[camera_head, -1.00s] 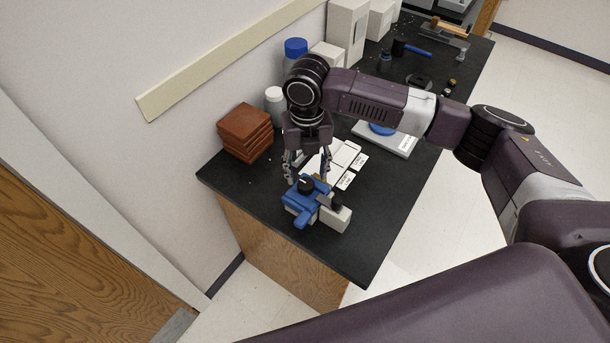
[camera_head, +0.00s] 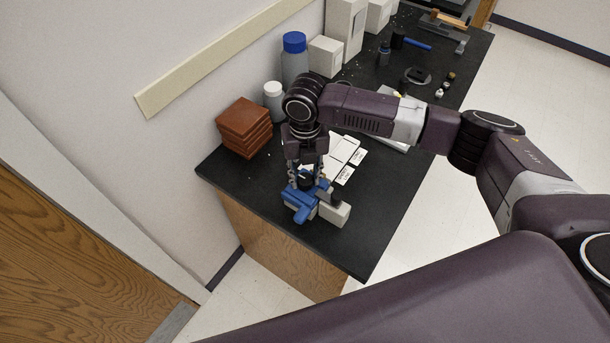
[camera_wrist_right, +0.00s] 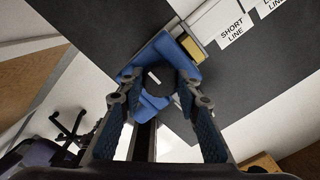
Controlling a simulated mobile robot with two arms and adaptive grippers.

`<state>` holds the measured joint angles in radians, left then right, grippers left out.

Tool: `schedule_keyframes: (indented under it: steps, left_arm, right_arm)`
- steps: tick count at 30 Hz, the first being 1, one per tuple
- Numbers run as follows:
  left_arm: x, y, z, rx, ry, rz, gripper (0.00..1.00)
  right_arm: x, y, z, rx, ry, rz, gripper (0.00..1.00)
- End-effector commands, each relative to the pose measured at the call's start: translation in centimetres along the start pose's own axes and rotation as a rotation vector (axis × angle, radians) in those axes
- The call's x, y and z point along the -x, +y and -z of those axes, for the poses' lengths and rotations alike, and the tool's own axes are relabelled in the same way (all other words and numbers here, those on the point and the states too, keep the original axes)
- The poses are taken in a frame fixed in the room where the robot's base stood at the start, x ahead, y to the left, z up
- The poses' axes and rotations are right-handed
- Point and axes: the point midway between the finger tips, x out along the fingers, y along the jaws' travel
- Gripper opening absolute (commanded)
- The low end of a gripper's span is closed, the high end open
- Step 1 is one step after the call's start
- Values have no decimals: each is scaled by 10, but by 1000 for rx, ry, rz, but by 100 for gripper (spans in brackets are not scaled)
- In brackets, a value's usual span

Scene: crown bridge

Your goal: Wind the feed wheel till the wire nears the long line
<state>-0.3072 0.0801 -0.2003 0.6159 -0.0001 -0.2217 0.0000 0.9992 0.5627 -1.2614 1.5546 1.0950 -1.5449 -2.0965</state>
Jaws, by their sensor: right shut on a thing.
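A small blue and beige device (camera_head: 301,214) stands near the front of the black bench. Its dark round feed wheel (camera_wrist_right: 160,80), with a white mark on top, sits between the fingers of my right gripper (camera_wrist_right: 158,98) in the wrist view. My right gripper (camera_head: 306,181) points down and is shut on that wheel. A SHORT LINE label (camera_wrist_right: 232,29) lies beside the device, and a LONG LINE label (camera_head: 357,157) lies beyond it, partly cut off in the wrist view. I cannot make out the wire or the printed lines. My left gripper is not in view.
Brown stacked blocks (camera_head: 243,128), a white-capped jar (camera_head: 274,101) and a blue-capped bottle (camera_head: 294,60) stand along the wall. White boxes (camera_head: 345,37) stand farther back. The black bench's (camera_head: 372,222) right front part is clear.

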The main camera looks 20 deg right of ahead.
Motion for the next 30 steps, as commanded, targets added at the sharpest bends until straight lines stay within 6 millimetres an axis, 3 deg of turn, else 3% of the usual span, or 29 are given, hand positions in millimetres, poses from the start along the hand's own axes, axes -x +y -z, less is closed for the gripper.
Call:
schedule_keyframes:
  steps: [14, 30]
  left_arm:
    - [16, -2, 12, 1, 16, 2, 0]
    - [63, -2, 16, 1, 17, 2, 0]
  right_arm:
    - [4, 0, 0, -113, 2, 0, 6]
    - [5, 1, 0, -596, 3, -1, 6]
